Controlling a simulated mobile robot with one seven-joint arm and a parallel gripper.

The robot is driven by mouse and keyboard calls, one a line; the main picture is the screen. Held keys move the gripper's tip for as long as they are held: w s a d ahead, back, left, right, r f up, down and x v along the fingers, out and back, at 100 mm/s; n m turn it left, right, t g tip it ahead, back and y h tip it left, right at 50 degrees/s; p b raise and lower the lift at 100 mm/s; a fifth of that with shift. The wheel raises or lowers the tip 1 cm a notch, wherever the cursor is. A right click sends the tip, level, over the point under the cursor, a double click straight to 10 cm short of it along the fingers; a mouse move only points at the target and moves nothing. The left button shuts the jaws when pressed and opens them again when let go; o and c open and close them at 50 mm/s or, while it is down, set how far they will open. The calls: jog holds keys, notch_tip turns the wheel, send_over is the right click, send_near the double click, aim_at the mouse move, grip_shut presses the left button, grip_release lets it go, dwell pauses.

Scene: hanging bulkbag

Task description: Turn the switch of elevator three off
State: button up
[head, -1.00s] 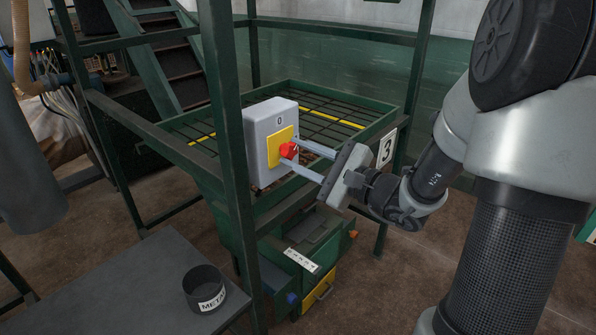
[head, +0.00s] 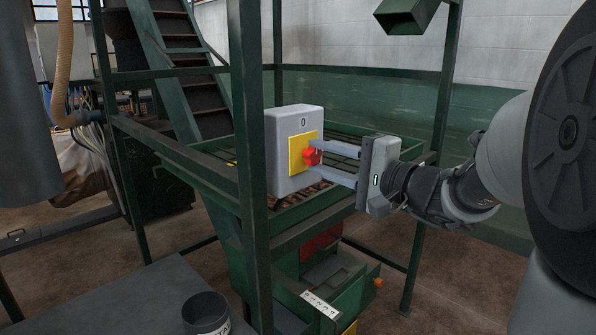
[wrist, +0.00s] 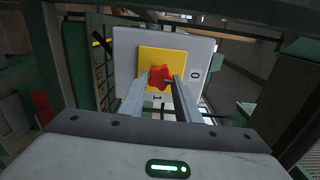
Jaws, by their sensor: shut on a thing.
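A grey switch box (head: 285,160) with a yellow plate (head: 297,150) and a red knob (head: 310,156) is mounted beside the green frame. A "0" mark is at the top of its face. The wrist view shows the red knob (wrist: 159,78), the "0" to its right and a "1" below it. My gripper (head: 318,161) reaches in from the right, with one finger above and one below the knob. In the wrist view, my gripper (wrist: 163,79) has its fingertips on either side of the knob, shut on it. Which mark the knob points to is unclear.
A green post (head: 250,190) stands just left of the box. A green grated hopper (head: 340,150) lies behind it. A dark cup (head: 205,312) stands on a grey table (head: 110,300) at lower left.

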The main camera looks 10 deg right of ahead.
jog(key=shift+n, duration=0.3)
jog(key=o, duration=1)
jog(key=shift+o, duration=0.2)
jog(key=shift+d, duration=0.1)
jog(key=p+v, duration=0.1)
jog(key=v, duration=1.6)
jog(key=shift+s, duration=0.2)
